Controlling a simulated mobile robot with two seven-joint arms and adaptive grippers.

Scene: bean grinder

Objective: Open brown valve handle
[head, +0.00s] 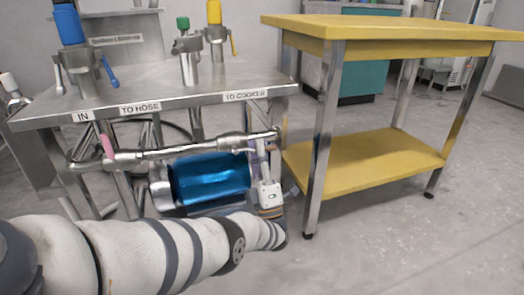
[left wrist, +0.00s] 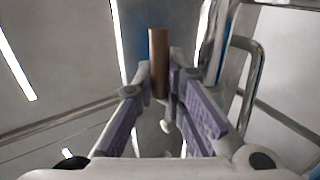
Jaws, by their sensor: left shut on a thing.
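The brown valve handle (left wrist: 158,50) shows in the left wrist view as an upright brown bar between my fingertips. My left gripper (left wrist: 160,84) is shut on it, with the purple-padded fingers on either side. In the head view my left gripper (head: 261,150) is at the right end of the steel pipe (head: 185,152), just below the table edge by the TO COOKER label (head: 245,96). The handle is mostly hidden there by the gripper. My right gripper is not in view.
A pink handle (head: 108,146) is on the pipe's left part. A blue cylinder (head: 210,178) lies below the pipe, close to my left arm. Valves with blue, green and yellow tops stand on the steel table (head: 215,78). A yellow two-level table (head: 365,165) stands at the right.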

